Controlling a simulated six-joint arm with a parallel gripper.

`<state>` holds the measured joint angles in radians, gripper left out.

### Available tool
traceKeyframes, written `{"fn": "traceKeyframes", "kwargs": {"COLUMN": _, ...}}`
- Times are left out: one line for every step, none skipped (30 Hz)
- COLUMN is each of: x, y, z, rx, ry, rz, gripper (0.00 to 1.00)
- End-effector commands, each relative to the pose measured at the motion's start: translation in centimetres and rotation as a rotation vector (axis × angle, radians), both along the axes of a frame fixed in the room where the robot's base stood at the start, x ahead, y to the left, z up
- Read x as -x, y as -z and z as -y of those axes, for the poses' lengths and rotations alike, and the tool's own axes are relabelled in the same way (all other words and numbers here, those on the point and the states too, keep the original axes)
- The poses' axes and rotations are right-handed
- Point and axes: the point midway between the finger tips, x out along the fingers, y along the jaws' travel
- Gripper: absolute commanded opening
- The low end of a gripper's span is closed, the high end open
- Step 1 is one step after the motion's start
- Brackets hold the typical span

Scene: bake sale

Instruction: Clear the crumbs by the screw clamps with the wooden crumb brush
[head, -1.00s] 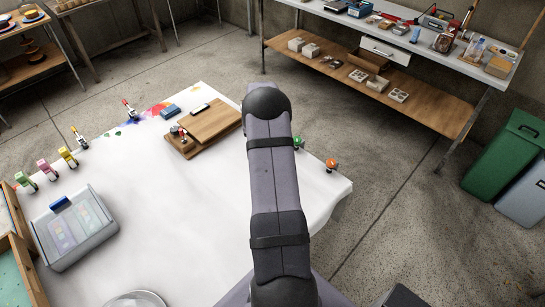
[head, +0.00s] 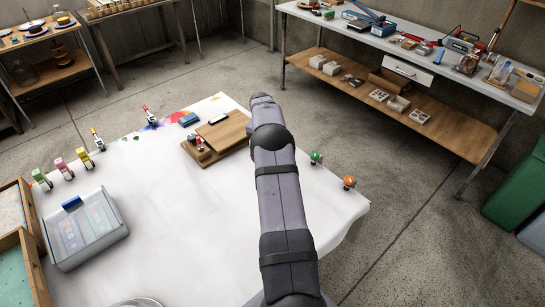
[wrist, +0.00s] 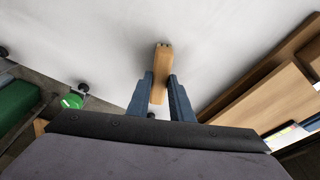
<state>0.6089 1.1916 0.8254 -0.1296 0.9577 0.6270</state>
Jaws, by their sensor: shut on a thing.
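In the wrist view my gripper (wrist: 160,80) is shut on the wooden crumb brush (wrist: 159,62), a narrow tan block between two blue fingers, above the white cloth. In the head view my arm hides the gripper and brush. Screw clamps sit along the table edges: green (head: 40,178), pink (head: 63,167) and yellow (head: 85,157) at left, a green one (head: 315,157) and an orange one (head: 348,182) at right. The right-hand green clamp also shows left of the gripper in the wrist view (wrist: 72,101). I cannot make out any crumbs.
A wooden board (head: 225,132) lies near the table's far end, with a blue block (head: 188,119) beside it. A clear bin (head: 85,235) stands at the left. The white cloth (head: 175,225) is mostly bare in the middle. A workbench (head: 430,65) stands behind.

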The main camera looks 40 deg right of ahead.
Motion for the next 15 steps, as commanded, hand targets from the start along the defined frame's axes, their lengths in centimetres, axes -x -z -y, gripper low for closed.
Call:
{"fn": "traceKeyframes", "kwargs": {"x": -0.3, "y": 0.3, "z": -0.1, "rx": 0.0, "ry": 0.0, "rz": 0.001, "gripper": 0.0}}
{"fn": "traceKeyframes", "kwargs": {"x": -0.5, "y": 0.2, "z": -0.1, "rx": -0.001, "ry": 0.0, "rz": 0.002, "gripper": 0.0}}
{"fn": "traceKeyframes", "kwargs": {"x": -0.6, "y": 0.2, "z": -0.1, "rx": -0.001, "ry": 0.0, "rz": 0.001, "gripper": 0.0}}
{"fn": "traceKeyframes", "kwargs": {"x": -0.3, "y": -0.2, "z": 0.0, "rx": -0.001, "ry": 0.001, "rz": 0.0, "gripper": 0.0}}
{"fn": "traceKeyframes", "kwargs": {"x": 0.0, "y": 0.0, "z": 0.0, "rx": -0.002, "ry": 0.001, "rz": -0.001, "gripper": 0.0}}
{"fn": "traceKeyframes", "kwargs": {"x": 0.2, "y": 0.0, "z": 0.0, "rx": -0.002, "ry": 0.001, "rz": -0.002, "gripper": 0.0}}
{"fn": "traceKeyframes", "kwargs": {"x": 0.4, "y": 0.1, "z": 0.0, "rx": -0.002, "ry": 0.0, "rz": -0.003, "gripper": 0.0}}
{"fn": "traceKeyframes", "kwargs": {"x": 0.6, "y": 0.1, "z": 0.0, "rx": -0.001, "ry": 0.0, "rz": -0.002, "gripper": 0.0}}
{"fn": "traceKeyframes", "kwargs": {"x": 0.8, "y": 0.1, "z": 0.0, "rx": -0.003, "ry": 0.0, "rz": -0.003, "gripper": 0.0}}
{"fn": "traceKeyframes", "kwargs": {"x": 1.0, "y": 0.1, "z": -0.1, "rx": -0.003, "ry": 0.0, "rz": -0.003, "gripper": 0.0}}
{"fn": "traceKeyframes", "kwargs": {"x": 1.2, "y": 0.1, "z": 0.0, "rx": -0.003, "ry": 0.0, "rz": -0.003, "gripper": 0.0}}
{"fn": "traceKeyframes", "kwargs": {"x": 1.5, "y": 0.1, "z": 0.0, "rx": -0.003, "ry": 0.0, "rz": -0.003, "gripper": 0.0}}
{"fn": "traceKeyframes", "kwargs": {"x": 1.7, "y": 0.1, "z": -0.1, "rx": -0.003, "ry": 0.001, "rz": -0.004, "gripper": 0.0}}
{"fn": "traceKeyframes", "kwargs": {"x": 1.9, "y": 0.1, "z": -0.1, "rx": -0.003, "ry": 0.001, "rz": -0.005, "gripper": 0.0}}
{"fn": "traceKeyframes", "kwargs": {"x": 2.1, "y": 0.1, "z": -0.1, "rx": -0.003, "ry": 0.0, "rz": -0.003, "gripper": 0.0}}
